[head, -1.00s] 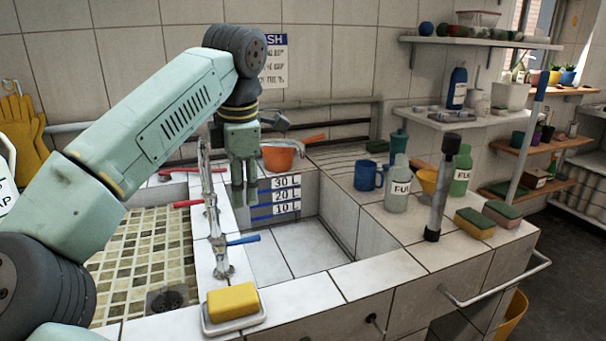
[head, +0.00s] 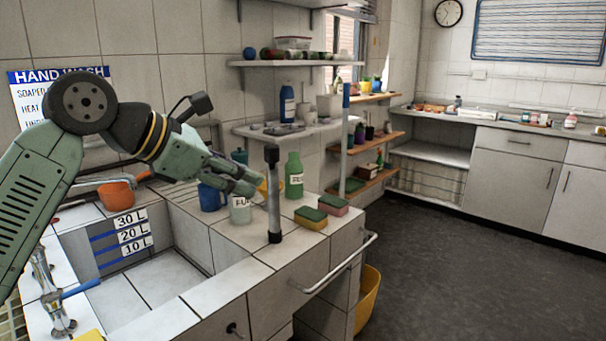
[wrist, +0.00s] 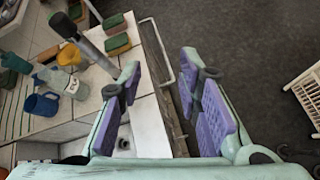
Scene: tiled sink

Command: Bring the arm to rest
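My arm reaches in from the left of the head view, above the sink. My gripper (head: 243,179) points to the right, in front of the bottles on the tiled counter in that view. In the wrist view my gripper (wrist: 165,92) shows its two purple-padded fingers well apart, with nothing between them. Below the gap are the counter edge, a metal rail and dark floor.
The tiled sink basin (head: 150,285) lies below my arm. On the counter are a blue mug (head: 211,197), a green bottle (head: 293,176), an upright grey post (head: 273,200) and sponges (head: 310,218). The dark floor (head: 450,260) at right is open.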

